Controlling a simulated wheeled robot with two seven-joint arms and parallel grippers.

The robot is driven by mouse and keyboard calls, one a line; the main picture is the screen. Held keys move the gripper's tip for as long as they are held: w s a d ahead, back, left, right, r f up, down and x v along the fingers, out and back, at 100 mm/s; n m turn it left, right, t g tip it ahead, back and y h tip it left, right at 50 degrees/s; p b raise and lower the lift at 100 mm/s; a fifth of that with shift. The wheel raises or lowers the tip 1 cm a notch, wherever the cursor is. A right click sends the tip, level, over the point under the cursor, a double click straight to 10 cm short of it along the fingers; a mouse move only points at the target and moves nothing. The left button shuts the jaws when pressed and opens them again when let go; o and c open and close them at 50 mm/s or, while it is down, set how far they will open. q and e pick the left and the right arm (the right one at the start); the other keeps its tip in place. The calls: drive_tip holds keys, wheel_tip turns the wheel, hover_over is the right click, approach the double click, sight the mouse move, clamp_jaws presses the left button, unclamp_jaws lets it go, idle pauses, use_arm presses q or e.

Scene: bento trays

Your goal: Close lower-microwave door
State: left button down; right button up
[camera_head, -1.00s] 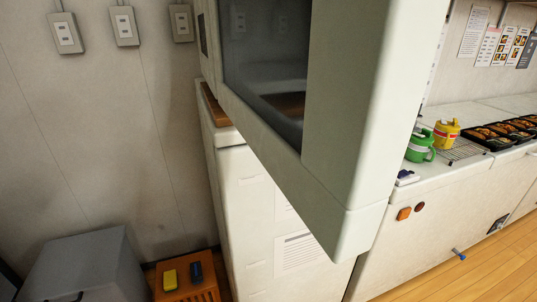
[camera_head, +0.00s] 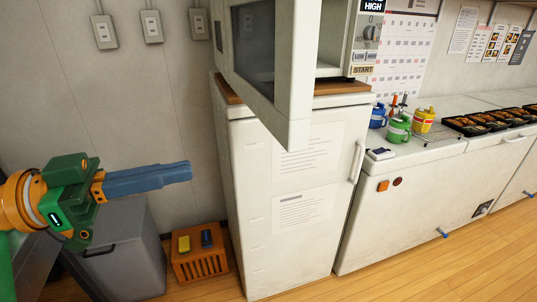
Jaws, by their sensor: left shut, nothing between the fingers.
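The lower microwave's door (camera_head: 298,75) stands wide open toward me, its dark window (camera_head: 253,45) facing left and its thick pale edge toward me. The microwave body (camera_head: 362,45), with its dial and START button, sits behind and to the right on a wooden board over a white fridge (camera_head: 290,200). Part of the open cavity shows between door and control panel. My left gripper (camera_head: 190,171) is at the left, fingers shut and empty, pointing right. It is apart from the door, lower and to its left. My right gripper is not in view.
A grey bin (camera_head: 125,260) and an orange crate (camera_head: 200,265) with a yellow and a dark item stand on the floor, left of the fridge. A counter (camera_head: 400,210) with coloured jugs and bento trays runs right. Wooden floor in front is clear.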

sight(286, 148)
use_arm(q)
drive_tip(key=p+x, duration=0.2)
drive_tip(key=x, duration=0.2)
drive_tip(key=p+x, duration=0.2)
drive_tip(key=x, duration=0.2)
drive_tip(key=p+x, duration=0.2)
drive_tip(key=x, duration=0.2)
drive_tip(key=shift+w+a+r, duration=0.1)
drive_tip(key=shift+w+r, duration=0.1)
drive_tip(key=shift+w, duration=0.05)
drive_tip(key=shift+w+d+f, duration=0.3)
drive_tip(key=shift+d, duration=0.2)
drive_tip(key=shift+s+a, duration=0.1)
